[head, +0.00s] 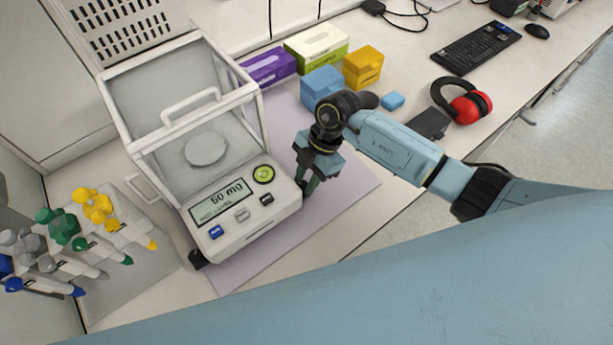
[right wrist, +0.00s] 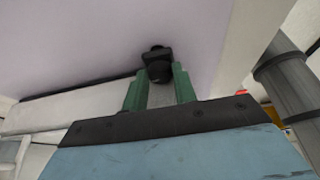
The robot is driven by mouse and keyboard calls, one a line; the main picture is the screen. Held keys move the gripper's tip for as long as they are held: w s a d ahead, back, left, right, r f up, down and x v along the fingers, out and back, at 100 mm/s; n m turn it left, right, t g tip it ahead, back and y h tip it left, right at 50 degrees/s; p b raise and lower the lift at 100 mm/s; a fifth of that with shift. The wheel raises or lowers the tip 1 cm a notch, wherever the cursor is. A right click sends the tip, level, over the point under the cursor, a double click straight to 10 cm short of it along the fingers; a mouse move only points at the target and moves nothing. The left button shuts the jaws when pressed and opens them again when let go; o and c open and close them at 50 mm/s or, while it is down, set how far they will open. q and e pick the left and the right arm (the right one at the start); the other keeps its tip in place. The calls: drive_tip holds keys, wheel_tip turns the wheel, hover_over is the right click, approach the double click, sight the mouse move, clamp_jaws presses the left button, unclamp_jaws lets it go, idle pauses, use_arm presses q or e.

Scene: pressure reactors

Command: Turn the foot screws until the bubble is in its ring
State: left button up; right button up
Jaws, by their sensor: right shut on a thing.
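A white balance (head: 240,229) with a clear draft shield stands on a lilac mat (head: 345,190). Its display (head: 219,201) shows 50 mg, with smaller text below that seems to read NOT LEVEL. The round green bubble level (head: 263,174) is at the panel's back right; the bubble's place in its ring is too small to tell. A black foot screw (head: 198,258) shows at the front left corner. My right gripper (head: 304,187) points down at the right corner, shut on the other foot screw; its dark knob (right wrist: 158,70) sits between the green fingertips. My left gripper is not in view.
A rack of pipettes (head: 90,240) stands at left. Purple, green-white, blue and yellow boxes (head: 316,46) stand behind my right arm. Red ear defenders (head: 470,105) and a keyboard (head: 476,47) lie at right. The mat in front of the balance is clear.

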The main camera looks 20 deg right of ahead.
drive_tip(key=n, duration=0.2)
drive_tip(key=n+g, duration=0.1)
drive_tip(key=n, duration=0.1)
drive_tip(key=shift+w+a+h+b, duration=0.1)
drive_tip(key=shift+w+h+b, duration=0.1)
drive_tip(key=shift+h+b, duration=0.1)
drive_tip(key=o, duration=1)
drive_tip(key=shift+c, duration=0.2)
